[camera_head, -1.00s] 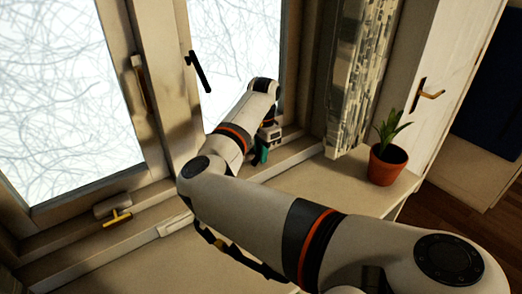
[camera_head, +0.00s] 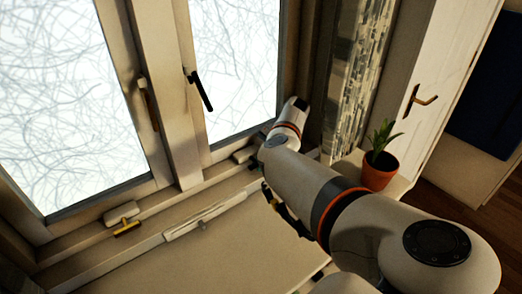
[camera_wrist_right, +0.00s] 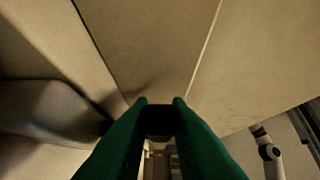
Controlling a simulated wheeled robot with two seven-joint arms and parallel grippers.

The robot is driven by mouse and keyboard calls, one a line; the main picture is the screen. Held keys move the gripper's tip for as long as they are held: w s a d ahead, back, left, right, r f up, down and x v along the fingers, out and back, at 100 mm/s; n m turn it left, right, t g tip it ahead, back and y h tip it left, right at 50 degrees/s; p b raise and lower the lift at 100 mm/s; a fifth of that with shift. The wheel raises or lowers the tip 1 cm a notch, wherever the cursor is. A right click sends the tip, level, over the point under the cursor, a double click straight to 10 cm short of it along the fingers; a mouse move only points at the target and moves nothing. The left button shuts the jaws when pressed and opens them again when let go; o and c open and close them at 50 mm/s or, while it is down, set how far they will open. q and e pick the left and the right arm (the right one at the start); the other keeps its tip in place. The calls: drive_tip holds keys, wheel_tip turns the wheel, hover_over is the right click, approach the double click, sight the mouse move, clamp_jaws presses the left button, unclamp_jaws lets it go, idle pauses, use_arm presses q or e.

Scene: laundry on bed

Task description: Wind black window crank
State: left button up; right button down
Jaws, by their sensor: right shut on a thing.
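My right gripper (camera_wrist_right: 160,106) shows in the wrist view as two green fingers, shut on a dark piece between them, which looks like the knob of the black window crank (camera_wrist_right: 160,124). A rounded grey housing (camera_wrist_right: 45,106) lies to the left of the fingers. In the head view my right arm reaches to the foot of the right window. There a grey housing (camera_head: 246,154) sits on the lower frame beside my wrist. The fingers and crank are hidden behind my arm in that view. My left gripper is not in view.
A black window handle (camera_head: 202,90) is on the right window. A yellow crank (camera_head: 127,229) is below the left window. A potted plant (camera_head: 379,168) stands on the sill close to my right arm. A patterned curtain (camera_head: 355,75) hangs beside the window.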

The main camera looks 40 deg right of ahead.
drive_tip(key=shift+y, duration=0.6)
drive_tip(key=c, duration=1.4)
unclamp_jaws()
drive_tip(key=shift+o, duration=0.2)
wheel_tip(320, 180, up, 10)
drive_tip(key=p, duration=0.9)
drive_tip(key=shift+f, duration=0.1)
